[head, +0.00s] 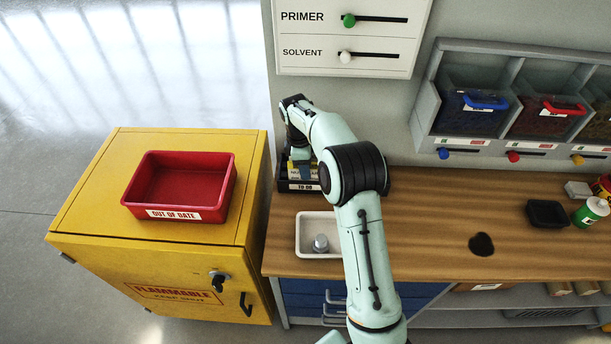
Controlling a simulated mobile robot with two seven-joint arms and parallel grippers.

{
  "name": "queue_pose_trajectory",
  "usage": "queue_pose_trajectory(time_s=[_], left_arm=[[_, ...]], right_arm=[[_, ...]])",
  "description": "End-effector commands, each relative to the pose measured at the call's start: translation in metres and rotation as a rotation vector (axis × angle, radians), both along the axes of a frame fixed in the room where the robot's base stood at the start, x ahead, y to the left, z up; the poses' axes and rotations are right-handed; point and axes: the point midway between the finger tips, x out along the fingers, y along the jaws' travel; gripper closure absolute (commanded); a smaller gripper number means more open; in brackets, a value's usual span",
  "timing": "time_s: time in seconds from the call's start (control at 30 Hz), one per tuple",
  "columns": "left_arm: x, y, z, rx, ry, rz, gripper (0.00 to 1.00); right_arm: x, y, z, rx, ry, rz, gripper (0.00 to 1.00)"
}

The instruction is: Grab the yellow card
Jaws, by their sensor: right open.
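A black tray labelled "TO DO" (301,187) stands at the left end of the wooden bench, against the wall panel. Several upright cards show in it, and a yellow card (294,171) is partly visible among them. My right arm reaches over the bench from the front. My right gripper (300,155) points down at the tray and is open, its tips right above or at the cards. The arm and wrist hide part of the tray, and I cannot tell whether the fingers touch the card. My left gripper is out of view.
A white tray (304,247) holding a grey round object (320,243) is in front of the black tray. A red "OUT OF DATE" tray (178,214) sits on the yellow cabinet (85,205) at left. Bins (470,113) line the back right. The bench (430,240) is mostly clear right of my arm.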

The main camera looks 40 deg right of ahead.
Motion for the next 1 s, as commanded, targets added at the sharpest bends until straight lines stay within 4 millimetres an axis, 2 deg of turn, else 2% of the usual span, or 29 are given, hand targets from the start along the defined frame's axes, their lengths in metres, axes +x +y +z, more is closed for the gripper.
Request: queue_pose_trajectory(time_s=[0.5, 0.53, 0.63, 0.67, 1.0], left_arm=[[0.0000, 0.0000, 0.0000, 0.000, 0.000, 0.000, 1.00], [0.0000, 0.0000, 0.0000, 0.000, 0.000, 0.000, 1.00], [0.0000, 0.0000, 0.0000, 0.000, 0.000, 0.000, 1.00], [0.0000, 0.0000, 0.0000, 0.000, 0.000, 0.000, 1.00], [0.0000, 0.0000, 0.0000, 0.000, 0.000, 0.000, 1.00]], right_arm=[[0.0001, 0.0001, -0.0040, 0.000, 0.000, 0.000, 0.60], [0.0001, 0.0001, -0.0040, 0.000, 0.000, 0.000, 0.63], [0.0001, 0.0001, -0.0040, 0.000, 0.000, 0.000, 0.95], [0.0001, 0.0001, -0.0040, 0.000, 0.000, 0.000, 1.00], [0.0001, 0.0001, -0.0030, 0.000, 0.000, 0.000, 1.00]])
